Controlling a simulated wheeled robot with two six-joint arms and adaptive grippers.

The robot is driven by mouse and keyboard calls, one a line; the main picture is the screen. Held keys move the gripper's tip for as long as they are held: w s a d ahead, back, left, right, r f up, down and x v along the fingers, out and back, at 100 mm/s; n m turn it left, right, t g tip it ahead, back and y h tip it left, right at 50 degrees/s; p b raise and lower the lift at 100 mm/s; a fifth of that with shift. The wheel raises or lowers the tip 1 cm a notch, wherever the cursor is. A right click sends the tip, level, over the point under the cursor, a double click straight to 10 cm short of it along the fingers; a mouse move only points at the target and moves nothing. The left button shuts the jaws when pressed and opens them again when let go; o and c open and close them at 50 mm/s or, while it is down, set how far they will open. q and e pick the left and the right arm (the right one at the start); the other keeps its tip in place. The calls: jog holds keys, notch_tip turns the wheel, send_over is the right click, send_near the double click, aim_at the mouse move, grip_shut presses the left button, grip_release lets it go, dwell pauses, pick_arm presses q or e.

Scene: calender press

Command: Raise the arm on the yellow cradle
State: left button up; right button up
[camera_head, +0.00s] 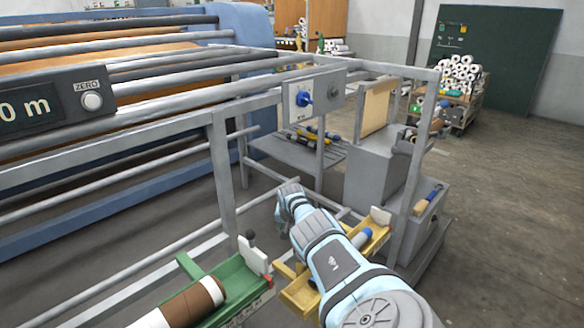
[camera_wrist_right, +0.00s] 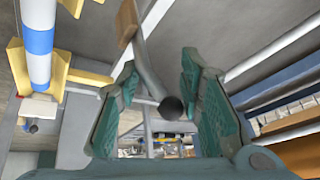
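The yellow cradle (camera_head: 378,240) lies low beside the frame, partly hidden by my right arm. It holds a roll with a blue section (camera_head: 361,238), and the white-and-blue roll (camera_wrist_right: 38,40) shows at the left of the wrist view, on the yellow cradle (camera_wrist_right: 60,68). A grey lever arm (camera_wrist_right: 145,68) with a black ball knob (camera_wrist_right: 171,107) extends from a tan block. My right gripper (camera_wrist_right: 160,75) is open, its teal fingers on either side of the lever in the picture; contact cannot be told. In the head view its fingers are hidden. My left gripper is out of view.
A green cradle (camera_head: 243,283) with a brown-and-white roll (camera_head: 195,302) is at lower left. Grey frame posts (camera_head: 416,165) and rails surround the cradles. A panel with a blue knob (camera_head: 304,98) is above. Floor at the right (camera_head: 510,200) is clear.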

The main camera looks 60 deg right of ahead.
jog(key=shift+a+f, duration=0.1)
jog(key=w+a+r+p, duration=0.1)
jog(key=w+r+p, duration=0.1)
jog(key=r, duration=0.5)
jog(key=w+a+r+p, duration=0.2)
jog(key=w+r, duration=0.3)
jog(key=r, duration=0.3)
jog(key=shift+w+a+p, duration=0.15)
jog(key=shift+a+p, duration=0.1)
jog(key=shift+p, duration=0.55)
jog(key=v, duration=1.2)
jog(key=shift+w, duration=0.1)
